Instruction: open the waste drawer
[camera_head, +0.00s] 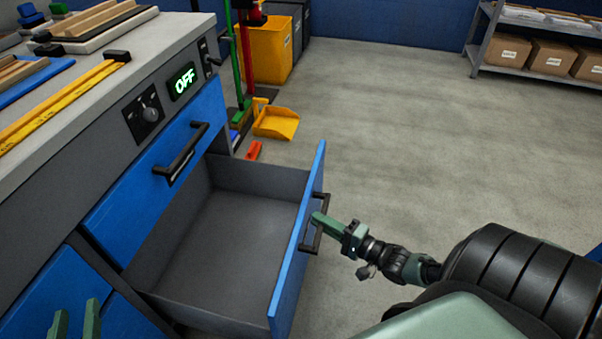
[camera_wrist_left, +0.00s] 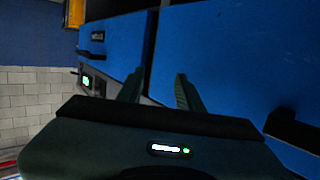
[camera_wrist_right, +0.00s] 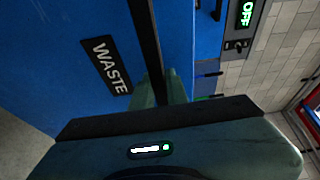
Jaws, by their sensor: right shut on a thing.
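The waste drawer (camera_head: 299,253) is pulled well out of the cabinet in the head view, and its grey inside looks empty. Its blue front carries a dark bar handle (camera_head: 318,222). My right gripper (camera_head: 321,219) is shut on that handle. In the right wrist view the WASTE label (camera_wrist_right: 105,65) shows on the blue front, next to the dark handle bar (camera_wrist_right: 150,45) between the fingers. My left gripper (camera_head: 75,321) is open and empty at the lower left, near the blue cabinet fronts. Its two fingers stand apart in the left wrist view (camera_wrist_left: 158,88).
An upper drawer with a handle (camera_head: 181,153) is closed above the waste drawer. The bench top (camera_head: 165,32) holds boards and a yellow level. A yellow dustpan (camera_head: 276,123) and brooms stand behind. The floor to the right is open, up to a shelf with boxes (camera_head: 550,58).

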